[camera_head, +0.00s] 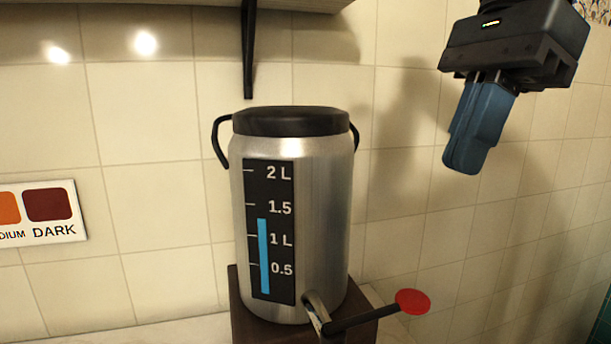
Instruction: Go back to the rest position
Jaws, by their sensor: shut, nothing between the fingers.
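My gripper (466,165) hangs at the upper right, pointing down, with its blue fingers closed together and nothing between them. It is apart from the silver samovar (325,220), which stands upright in the middle of the view. The samovar has a black lid (290,121) and black side handles. Its level gauge (270,230) shows a blue bar reaching between 1 L and 1.5. A tap with a dark lever and a red round end (412,301) sticks out at the lower right.
The samovar stands on a dark brown block (243,318) on a pale counter (190,331). A colour card (40,212) with the word DARK is on the tiled wall at left. A black bar (248,50) hangs above the lid from a shelf (290,5). The space below my gripper looks clear.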

